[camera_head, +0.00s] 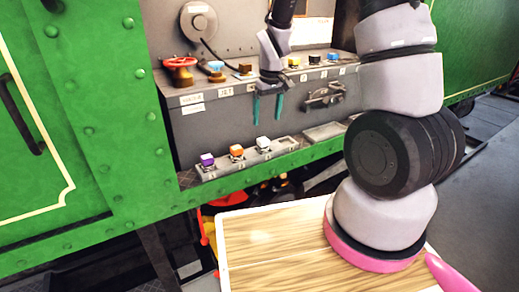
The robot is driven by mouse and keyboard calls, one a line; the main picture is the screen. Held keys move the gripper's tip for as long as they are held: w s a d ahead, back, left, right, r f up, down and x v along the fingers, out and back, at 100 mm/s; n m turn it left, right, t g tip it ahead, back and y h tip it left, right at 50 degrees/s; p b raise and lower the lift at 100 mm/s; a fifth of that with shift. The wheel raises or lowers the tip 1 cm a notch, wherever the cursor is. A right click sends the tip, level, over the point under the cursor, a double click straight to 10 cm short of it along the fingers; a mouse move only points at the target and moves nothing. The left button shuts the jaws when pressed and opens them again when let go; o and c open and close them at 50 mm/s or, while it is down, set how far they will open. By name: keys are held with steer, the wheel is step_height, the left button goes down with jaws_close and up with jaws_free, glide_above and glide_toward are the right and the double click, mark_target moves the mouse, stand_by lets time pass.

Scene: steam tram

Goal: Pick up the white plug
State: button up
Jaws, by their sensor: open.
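The white plug (263,143) stands upright at the right of a row of three on a narrow grey ledge (220,172) at the front of the steam tram's panel. To its left are an orange-topped plug (236,151) and a purple-topped plug (207,160). My gripper (267,118) points down with its two teal fingers apart and nothing between them. In the picture, its fingertips are a little above the white plug and apart from it. I cannot tell exactly how far they are from it in depth.
A metal latch (324,95) and a shallow empty tray (324,131) are to the right. Green riveted sides (110,130) flank the recess.

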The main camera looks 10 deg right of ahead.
glide_above(263, 139)
steer(key=s, duration=0.1)
steer(key=f, duration=0.5)
steer(key=shift+s+d, duration=0.2)
steer(key=shift+w+a+f, duration=0.1)
steer(key=shift+w+f, duration=0.1)
steer(key=shift+f, duration=0.85)
steer(key=shift+w+a+f, duration=0.1)
steer(key=shift+w+f, duration=0.1)
steer(key=shift+f, duration=0.8)
steer(key=shift+w+f, duration=0.2)
steer(key=shift+f, duration=0.85)
jaws_close()
